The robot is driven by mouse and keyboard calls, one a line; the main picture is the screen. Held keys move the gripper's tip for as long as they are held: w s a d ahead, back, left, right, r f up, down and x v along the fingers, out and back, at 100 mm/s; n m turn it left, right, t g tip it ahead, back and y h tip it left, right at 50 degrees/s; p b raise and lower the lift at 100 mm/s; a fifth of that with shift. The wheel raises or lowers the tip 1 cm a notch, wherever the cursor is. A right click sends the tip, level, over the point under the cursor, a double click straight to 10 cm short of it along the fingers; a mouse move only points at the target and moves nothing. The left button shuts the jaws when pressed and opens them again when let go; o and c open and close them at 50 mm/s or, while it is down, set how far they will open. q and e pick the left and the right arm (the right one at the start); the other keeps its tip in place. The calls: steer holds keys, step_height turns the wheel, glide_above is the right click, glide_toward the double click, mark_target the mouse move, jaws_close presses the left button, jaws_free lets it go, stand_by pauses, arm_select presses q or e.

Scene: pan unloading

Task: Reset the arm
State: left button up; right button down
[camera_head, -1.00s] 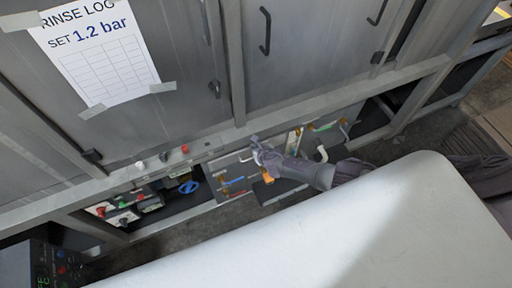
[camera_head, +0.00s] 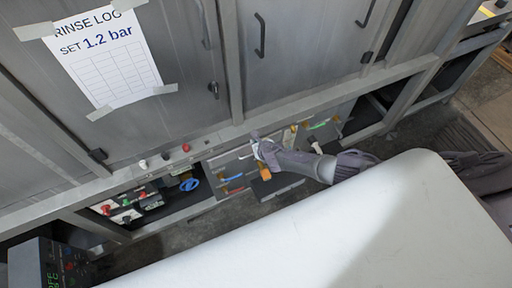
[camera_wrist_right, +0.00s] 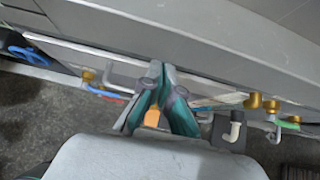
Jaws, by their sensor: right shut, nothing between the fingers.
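My right gripper (camera_head: 257,139) reaches in from the right in the head view, in front of the low panel (camera_head: 222,167) with pipes and handles. In the right wrist view the gripper (camera_wrist_right: 156,70) has its fingers shut with the tips together and nothing held. An orange piece (camera_head: 265,174) shows just below the gripper; it also shows behind the fingers in the wrist view (camera_wrist_right: 152,118). I cannot tell whether the gripper touches the panel. My left gripper is not in view.
Grey cabinet doors with black handles (camera_head: 260,36) stand above the panel. A blue valve wheel (camera_head: 189,184) sits in the open bay to the left. A white bent pipe (camera_wrist_right: 235,131) and brass fittings (camera_wrist_right: 253,101) lie right of the gripper. Dark floor (camera_head: 187,233) lies in front.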

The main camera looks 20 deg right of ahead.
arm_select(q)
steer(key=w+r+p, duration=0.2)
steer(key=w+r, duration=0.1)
arm_select(e)
steer(key=shift+w+r, duration=0.65)
steer(key=shift+r, duration=1.65)
steer(key=s+f+m+g+b, duration=0.4)
steer(key=s+f+m+b, duration=0.1)
steer(key=s+f+m, duration=1.4)
arm_select(q)
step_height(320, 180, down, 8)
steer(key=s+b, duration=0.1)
steer(key=b, duration=0.2)
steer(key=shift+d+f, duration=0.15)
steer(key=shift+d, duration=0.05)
arm_select(e)
steer(key=s+f+m+g, duration=0.1)
steer(key=s+f+m, duration=0.2)
steer(key=s, duration=0.7)
steer(key=s+f+m+g, duration=0.2)
steer(key=s+m, duration=0.5)
steer(key=s, duration=0.4)
steer(key=s+f+m+g, duration=0.1)
steer(key=s+f+m, duration=0.3)
steer(key=s, duration=0.7)
steer(key=shift+s+d+f+m+g, duration=0.15)
steer(key=shift+f+m+g, duration=0.15)
steer(key=shift+m, duration=0.2)
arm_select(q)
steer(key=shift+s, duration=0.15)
